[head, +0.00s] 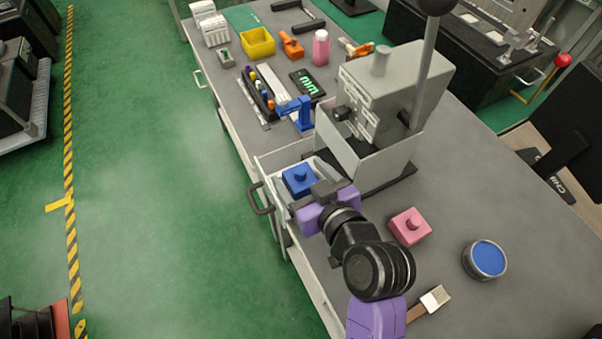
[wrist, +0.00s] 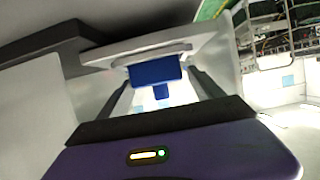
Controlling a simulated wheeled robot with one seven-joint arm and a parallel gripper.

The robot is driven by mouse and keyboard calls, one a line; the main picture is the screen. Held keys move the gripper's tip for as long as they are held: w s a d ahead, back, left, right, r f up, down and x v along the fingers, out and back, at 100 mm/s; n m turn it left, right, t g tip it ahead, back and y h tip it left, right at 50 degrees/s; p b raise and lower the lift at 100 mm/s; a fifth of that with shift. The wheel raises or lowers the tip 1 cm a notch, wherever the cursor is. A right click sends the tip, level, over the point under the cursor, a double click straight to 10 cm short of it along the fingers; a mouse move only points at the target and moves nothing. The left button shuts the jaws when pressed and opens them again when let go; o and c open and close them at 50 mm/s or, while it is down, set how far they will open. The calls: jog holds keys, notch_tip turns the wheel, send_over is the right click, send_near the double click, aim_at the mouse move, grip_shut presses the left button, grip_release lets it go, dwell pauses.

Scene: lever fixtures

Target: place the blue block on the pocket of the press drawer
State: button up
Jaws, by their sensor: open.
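The blue block (head: 299,179), with a small knob on top, sits in the open press drawer (head: 266,183) at the front of the grey press (head: 385,100). In the wrist view the blue block (wrist: 155,74) shows beyond the palm, between my two dark fingers. My gripper (head: 314,190) is open beside the block in the head view, and its purple body hides part of the drawer. It also shows in the wrist view (wrist: 162,84), with a gap between each finger and the block. The pocket cannot be made out clearly under the block.
A pink block (head: 410,226), a round tin with a blue top (head: 485,259) and a brush (head: 430,303) lie on the bench to the right. A blue clamp-like tool (head: 302,112) stands behind the drawer. The press lever (head: 425,65) rises upright. Green floor at left is clear.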

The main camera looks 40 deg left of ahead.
jog(key=v, duration=1.1)
jog(key=shift+s+d+b, duration=0.2)
jog(key=shift+d+b, duration=0.1)
jog(key=shift+b, duration=0.05)
jog(key=shift+r, duration=0.1)
